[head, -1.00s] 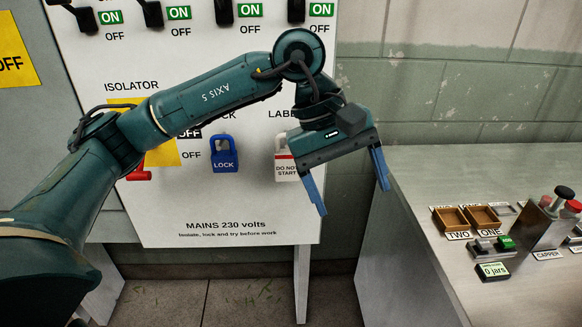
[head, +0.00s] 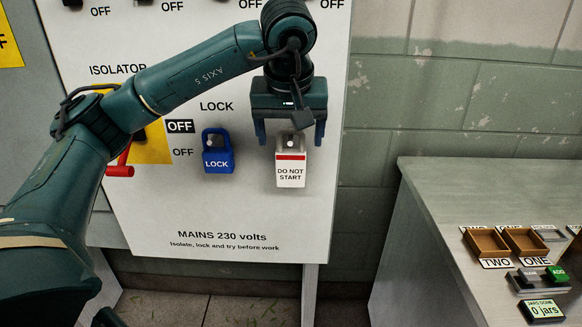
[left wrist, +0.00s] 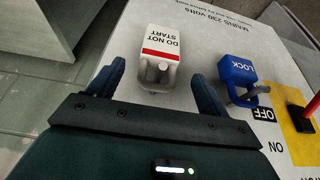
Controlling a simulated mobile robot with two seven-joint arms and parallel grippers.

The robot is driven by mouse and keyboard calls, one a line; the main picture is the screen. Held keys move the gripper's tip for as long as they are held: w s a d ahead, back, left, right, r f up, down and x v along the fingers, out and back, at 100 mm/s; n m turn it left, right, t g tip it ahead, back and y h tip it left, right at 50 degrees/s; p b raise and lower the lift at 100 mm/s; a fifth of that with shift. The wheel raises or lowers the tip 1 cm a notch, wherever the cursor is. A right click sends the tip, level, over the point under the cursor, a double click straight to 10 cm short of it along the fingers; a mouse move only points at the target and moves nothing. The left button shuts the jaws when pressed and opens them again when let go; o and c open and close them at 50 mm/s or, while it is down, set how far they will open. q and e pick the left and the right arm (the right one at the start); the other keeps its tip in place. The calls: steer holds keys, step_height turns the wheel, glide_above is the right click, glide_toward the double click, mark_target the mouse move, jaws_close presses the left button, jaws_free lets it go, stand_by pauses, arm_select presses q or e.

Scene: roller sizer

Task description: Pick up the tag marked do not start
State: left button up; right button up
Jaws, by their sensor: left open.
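The white tag marked DO NOT START (head: 291,172), with a red stripe, hangs on a peg on the white panel (head: 225,207). My left gripper (head: 290,140) is open and empty, just above the tag in the head view, its fingers at either side of the tag's top. In the left wrist view the tag (left wrist: 161,45) lies ahead of and between the two fingers (left wrist: 160,82), with its peg facing me. I cannot tell that any finger touches it. My right gripper is not in view.
A blue LOCK padlock (head: 217,155) hangs just left of the tag, close to one finger. A red isolator handle (head: 120,167) is further left. A grey bench (head: 450,220) with wooden trays (head: 487,242) stands at the right.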

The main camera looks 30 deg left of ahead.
mark_target(291, 153)
arm_select(q)
steer(key=x, duration=0.5)
steer(key=shift+f, duration=0.1)
steer(key=c, duration=1.1)
